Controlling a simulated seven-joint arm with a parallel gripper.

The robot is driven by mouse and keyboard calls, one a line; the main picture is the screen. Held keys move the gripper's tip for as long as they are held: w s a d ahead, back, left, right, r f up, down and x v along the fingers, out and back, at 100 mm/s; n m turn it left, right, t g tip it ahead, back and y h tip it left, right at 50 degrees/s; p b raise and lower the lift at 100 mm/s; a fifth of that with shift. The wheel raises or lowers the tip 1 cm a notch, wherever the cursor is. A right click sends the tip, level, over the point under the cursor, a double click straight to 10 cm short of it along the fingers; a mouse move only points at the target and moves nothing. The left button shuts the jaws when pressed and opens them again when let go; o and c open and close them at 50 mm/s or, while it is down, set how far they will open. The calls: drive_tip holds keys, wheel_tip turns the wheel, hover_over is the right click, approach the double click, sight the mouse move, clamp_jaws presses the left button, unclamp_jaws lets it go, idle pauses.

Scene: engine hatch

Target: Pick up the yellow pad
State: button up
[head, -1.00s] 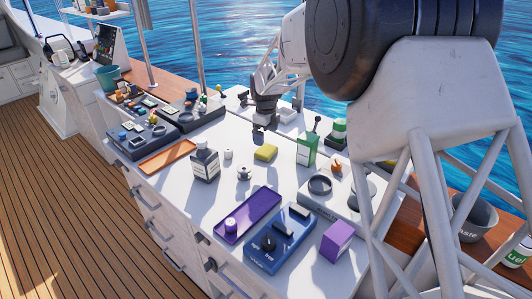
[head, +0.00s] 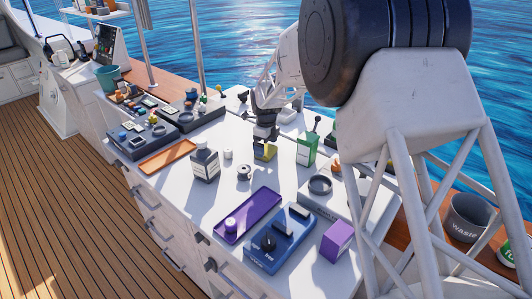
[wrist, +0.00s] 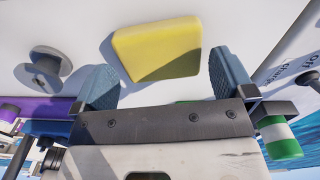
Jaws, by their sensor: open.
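The yellow pad (head: 270,152) lies flat on the white counter, partly hidden by my gripper in the head view. In the wrist view the pad (wrist: 157,42) shows nearly whole, just beyond my fingers, with a shadow over its lower right corner. My gripper (head: 264,142) is over the pad, pointing down. In the wrist view my gripper (wrist: 164,62) is open and empty, one blue-grey finger to each side of the pad's near edge. I cannot tell whether the fingers touch it.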

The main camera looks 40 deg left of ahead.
drive_tip(key=shift+f, duration=1.1)
drive_tip(key=shift+c, duration=0.3)
drive_tip(key=c, duration=0.6)
drive_tip(key=shift+o, duration=0.2)
drive_tip(key=shift+r, duration=0.2)
drive_tip(key=shift+r, duration=0.55)
wheel_tip(320, 180, up, 2)
drive_tip(key=s+d, duration=0.3)
drive_tip(key=d, duration=0.1)
drive_tip(key=s+d+r, duration=0.1)
drive_tip(key=s+d, duration=0.2)
drive_tip(key=d, duration=0.1)
drive_tip(key=s+d, duration=0.4)
drive_tip(key=shift+s+d+r, duration=0.1)
drive_tip(key=shift+d+r, duration=0.05)
drive_tip(key=shift+r, duration=0.15)
